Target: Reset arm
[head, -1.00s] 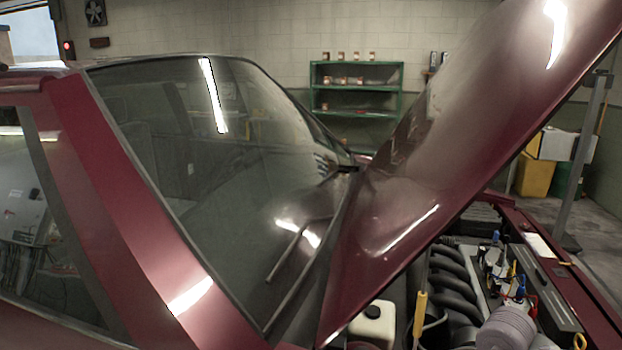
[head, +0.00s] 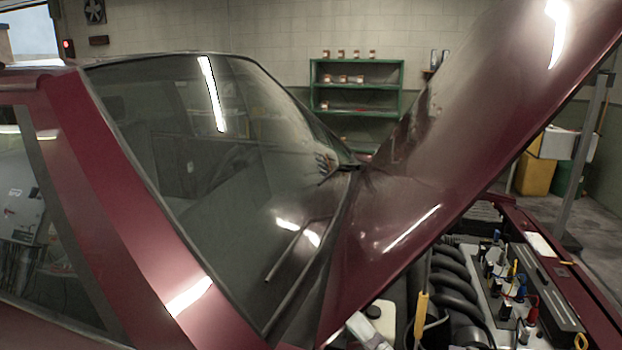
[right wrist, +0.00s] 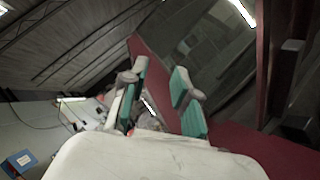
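My right gripper (head: 368,332) shows only in part at the bottom of the head view, a pale shape beside the white reservoir at the near edge of the engine bay. In the right wrist view my right gripper (right wrist: 160,102) has two grey fingers with teal pads, spread apart with nothing held between them. My left gripper is in no view. A dark red car stands with its hood (head: 455,150) raised and its engine (head: 465,285) exposed at the lower right.
The windshield (head: 220,170) and red pillar (head: 120,200) fill the left. A yellow-handled rod (head: 421,305) stands upright in the engine bay. A green shelf (head: 356,87) with small jars is against the back wall. A yellow bin (head: 535,175) stands on open floor at right.

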